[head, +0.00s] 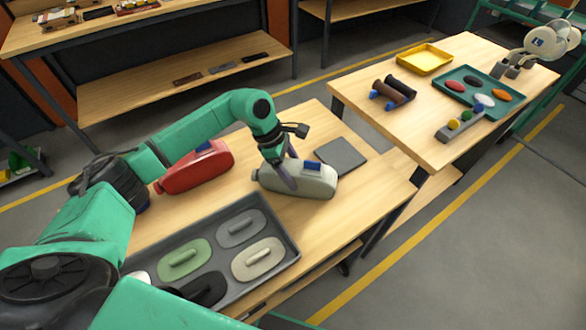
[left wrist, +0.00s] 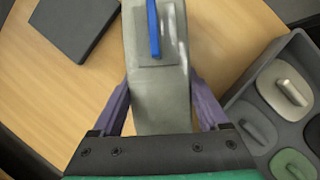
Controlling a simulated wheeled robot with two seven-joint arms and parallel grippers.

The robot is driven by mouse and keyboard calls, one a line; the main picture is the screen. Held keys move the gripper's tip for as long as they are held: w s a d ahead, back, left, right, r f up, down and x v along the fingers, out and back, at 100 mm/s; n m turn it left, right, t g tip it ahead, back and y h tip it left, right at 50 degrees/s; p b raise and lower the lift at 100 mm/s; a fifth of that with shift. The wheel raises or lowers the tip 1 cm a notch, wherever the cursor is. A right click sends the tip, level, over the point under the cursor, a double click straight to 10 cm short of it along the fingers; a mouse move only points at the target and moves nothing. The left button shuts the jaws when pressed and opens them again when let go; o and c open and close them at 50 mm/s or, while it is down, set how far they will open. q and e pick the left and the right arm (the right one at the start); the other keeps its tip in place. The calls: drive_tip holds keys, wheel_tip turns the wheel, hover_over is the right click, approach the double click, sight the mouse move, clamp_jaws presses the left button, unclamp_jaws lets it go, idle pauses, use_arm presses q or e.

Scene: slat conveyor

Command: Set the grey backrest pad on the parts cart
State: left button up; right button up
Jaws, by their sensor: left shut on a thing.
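A grey oval pad (head: 241,229) with a bar handle lies in the dark grey tray (head: 284,228) on the near wooden table; it also shows in the left wrist view (left wrist: 256,124). My left gripper (head: 284,181) points down and is shut on a light grey canister-shaped piece (head: 318,184) with a blue tab, on or just over the table. In the left wrist view its fingers (left wrist: 160,103) flank the piece (left wrist: 160,90). I cannot tell which piece is the backrest pad, nor which table is the parts cart. My right gripper is not seen.
Beige (head: 258,259), green (head: 184,260) and black pads share the tray. A red canister-shaped piece (head: 198,167) lies left; a dark square plate (head: 341,156) lies behind the held piece. The right-hand table (head: 400,129) carries a yellow tray (head: 425,59) and teal tray (head: 447,92).

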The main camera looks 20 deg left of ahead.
use_arm(q)
drive_tip(key=shift+f, duration=0.1)
drive_tip(key=o, duration=1.2)
drive_tip(key=shift+r, duration=0.3)
drive_tip(key=b+v, duration=0.2)
drive_tip(key=v, duration=0.9)
drive_tip(key=shift+a+b, duration=0.1)
drive_tip(key=shift+b, duration=0.3)
drive_tip(key=shift+a+r, duration=0.1)
drive_tip(key=shift+r, duration=0.25)
drive_tip(key=shift+s, duration=0.1)
